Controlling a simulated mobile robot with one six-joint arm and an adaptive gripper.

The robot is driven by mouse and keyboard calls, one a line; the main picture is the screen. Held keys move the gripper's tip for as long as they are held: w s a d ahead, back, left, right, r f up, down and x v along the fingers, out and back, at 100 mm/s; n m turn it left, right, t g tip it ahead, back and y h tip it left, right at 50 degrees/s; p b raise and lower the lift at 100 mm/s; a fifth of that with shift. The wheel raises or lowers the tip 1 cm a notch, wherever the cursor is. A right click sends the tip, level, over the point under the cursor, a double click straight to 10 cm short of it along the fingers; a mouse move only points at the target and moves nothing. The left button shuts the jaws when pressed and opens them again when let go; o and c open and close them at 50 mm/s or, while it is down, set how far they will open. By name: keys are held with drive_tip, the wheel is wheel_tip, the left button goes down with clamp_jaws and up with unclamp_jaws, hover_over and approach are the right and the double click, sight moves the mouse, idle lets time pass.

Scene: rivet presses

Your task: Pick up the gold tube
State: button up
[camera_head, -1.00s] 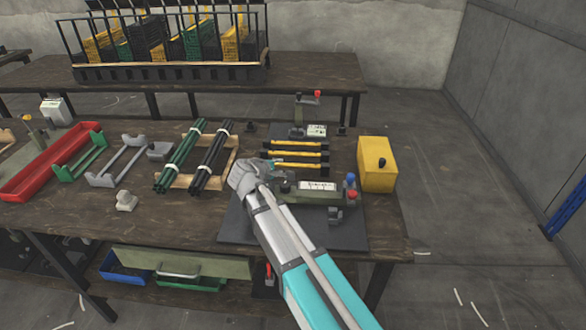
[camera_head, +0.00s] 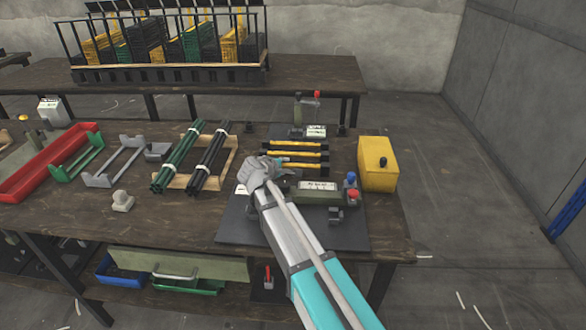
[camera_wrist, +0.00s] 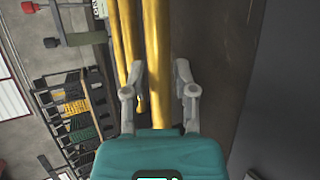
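Several gold tubes (camera_head: 296,154) with dark ends lie side by side on the press station at the table's right part. In the wrist view, the nearest gold tube (camera_wrist: 157,50) runs between my gripper's fingers. Thinner-looking gold tubes (camera_wrist: 127,35) lie to its left, partly hidden by the left finger. My gripper (camera_wrist: 160,70) is open, with a finger on each side of the near tube and a visible gap on the right. In the head view, my gripper (camera_head: 281,164) is at the left end of the tubes, and my wrist hides part of it.
A green-grey press body (camera_head: 320,193) with blue and red buttons stands just in front of the tubes. A yellow box (camera_head: 377,165) is to the right. Green tubes (camera_head: 178,158) and black tubes (camera_head: 207,160) lie on a wooden rack to the left. A dark mat (camera_head: 235,225) lies below.

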clamp_jaws()
drive_tip(key=shift+r, duration=0.25)
idle(0.4)
wheel_tip(320, 180, up, 2)
drive_tip(key=p, duration=0.2)
drive_tip(key=shift+r+p, duration=0.1)
drive_tip(key=shift+p, duration=0.2)
drive_tip(key=s+a+r+p, duration=0.9)
drive_tip(key=a+r+p, duration=0.1)
drive_tip(key=shift+s+r, duration=0.15)
drive_tip(key=shift+s, duration=0.2)
drive_tip(key=shift+a, duration=0.1)
